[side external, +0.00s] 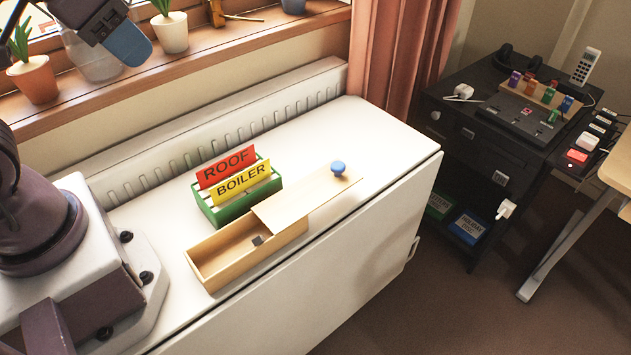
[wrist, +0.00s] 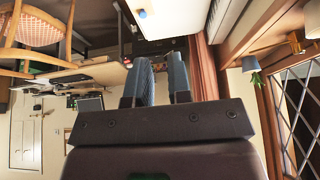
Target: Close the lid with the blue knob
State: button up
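A long pale wooden box (side external: 225,262) sits on the white cabinet top in the side view. Its flat sliding lid (side external: 290,207) is drawn out far to the right, so the left part of the box is open. A small dark piece (side external: 258,240) shows inside. The blue knob (side external: 338,168) stands on the lid's far right end. A small blue spot at the top of the wrist view looks like this knob (wrist: 142,14). My gripper (side external: 125,45) is high at the upper left, well away from the lid. Its fingers (wrist: 163,80) are apart and nothing shows between them.
A green card box (side external: 235,212) with red ROOF and yellow BOILER cards stands just behind the wooden box. A radiator (side external: 220,130) and a windowsill (side external: 195,75) with plant pots run behind. The cabinet top (side external: 385,150) is clear to the right of the lid.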

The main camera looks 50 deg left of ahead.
jog(key=shift+w+f+g, duration=0.65)
jog(key=shift+f+g, duration=0.05)
jog(key=shift+f, duration=0.3)
grip_shut()
jog(key=w+d+f+n+g, duration=0.15)
jog(key=w+f, duration=0.35)
jog(key=w, duration=0.6)
jog(key=w+d+f+n+g+h, duration=0.1)
jog(key=w+f+n+g, duration=0.3)
jog(key=w, duration=0.8)
jog(key=w+d+f+g, duration=0.1)
jog(key=w+f, duration=0.5)
jog(key=w, duration=0.5)
jog(key=shift+s+d+f, duration=0.5)
jog(key=shift+s+f, duration=0.45)
jog(key=shift+f, duration=0.8)
jog(key=shift+s+d+f, duration=0.45)
jog(key=shift+s+f, duration=0.55)
jog(key=shift+f, duration=0.8)
jog(key=shift+s+d+f, duration=0.5)
jog(key=shift+s+f, duration=0.45)
jog(key=shift+f, duration=0.8)
